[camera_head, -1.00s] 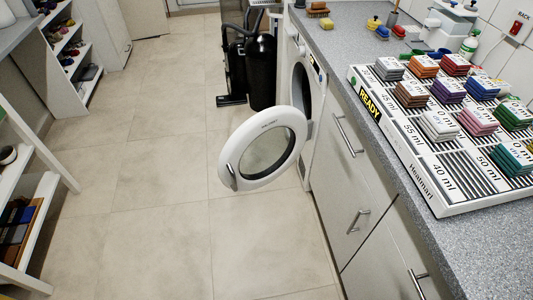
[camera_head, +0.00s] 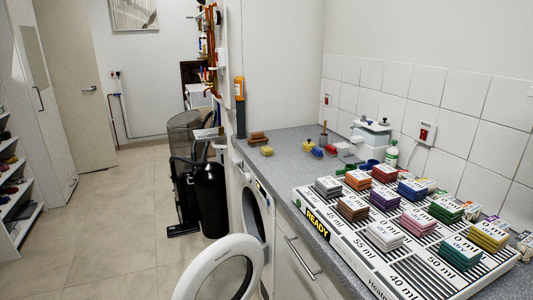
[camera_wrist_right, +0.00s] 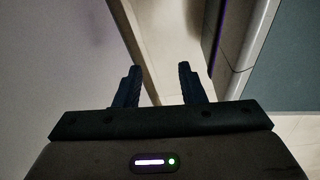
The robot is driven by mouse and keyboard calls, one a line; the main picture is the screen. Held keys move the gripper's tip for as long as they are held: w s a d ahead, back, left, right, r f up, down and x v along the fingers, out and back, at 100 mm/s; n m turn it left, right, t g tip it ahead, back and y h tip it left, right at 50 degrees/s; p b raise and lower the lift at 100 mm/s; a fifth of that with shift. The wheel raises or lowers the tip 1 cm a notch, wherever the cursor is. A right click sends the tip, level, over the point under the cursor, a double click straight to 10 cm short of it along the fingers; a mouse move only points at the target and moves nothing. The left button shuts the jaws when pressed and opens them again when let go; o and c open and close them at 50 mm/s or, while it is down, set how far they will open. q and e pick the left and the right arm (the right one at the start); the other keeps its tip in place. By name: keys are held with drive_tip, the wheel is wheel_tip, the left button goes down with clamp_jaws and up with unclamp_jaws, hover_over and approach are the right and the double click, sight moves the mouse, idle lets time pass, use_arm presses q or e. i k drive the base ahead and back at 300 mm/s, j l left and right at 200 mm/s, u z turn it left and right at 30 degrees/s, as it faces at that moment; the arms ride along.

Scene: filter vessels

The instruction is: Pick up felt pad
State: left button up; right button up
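Several felt pads lie in stacks on the white rack marked READY (camera_head: 352,262) on the counter. I see a grey pad (camera_head: 328,186), an orange pad (camera_head: 358,179), a red pad (camera_head: 385,171), a brown pad (camera_head: 353,208), a purple pad (camera_head: 385,199), a blue pad (camera_head: 412,190), a white pad (camera_head: 385,235), a pink pad (camera_head: 417,222), and green and yellow ones to the right. The frames do not tell which one is meant. My right gripper (camera_wrist_right: 157,86) shows in the right wrist view, fingers apart with nothing between them. My left gripper is not in view.
The grey counter (camera_head: 290,150) runs along the tiled wall. A washing machine door (camera_head: 222,270) stands open into the aisle. A black cylinder vessel (camera_head: 210,200) stands on the floor beyond it. A green-capped bottle (camera_head: 391,154) and small coloured items stand behind the rack.

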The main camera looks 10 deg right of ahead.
sight(266, 151)
drive_tip(key=i+j+z, duration=0.2)
drive_tip(key=j, duration=0.15)
drive_tip(key=i+j+z, duration=0.2)
drive_tip(key=j, duration=0.15)
drive_tip(key=j+z, duration=0.2)
drive_tip(key=j, duration=0.2)
drive_tip(key=i+j+z, duration=0.3)
drive_tip(key=j, duration=0.2)
drive_tip(key=i+j+z, duration=0.25)
drive_tip(key=j, duration=0.3)
drive_tip(key=j+z, duration=0.3)
drive_tip(key=j, duration=0.25)
drive_tip(key=i+j+z, duration=0.15)
drive_tip(key=j+z, duration=0.15)
drive_tip(key=j, duration=0.35)
drive_tip(key=j+z, duration=0.3)
drive_tip(key=j, duration=0.35)
drive_tip(key=j+z, duration=0.2)
drive_tip(key=j, duration=0.3)
drive_tip(key=j+z, duration=0.2)
drive_tip(key=j, duration=0.3)
drive_tip(key=j+z, duration=0.2)
drive_tip(key=j, duration=0.3)
drive_tip(key=j+z, duration=0.2)
drive_tip(key=j, duration=0.3)
drive_tip(key=k+j+z, duration=0.25)
drive_tip(key=j, duration=0.25)
drive_tip(key=j+z, duration=0.2)
drive_tip(key=j, duration=0.3)
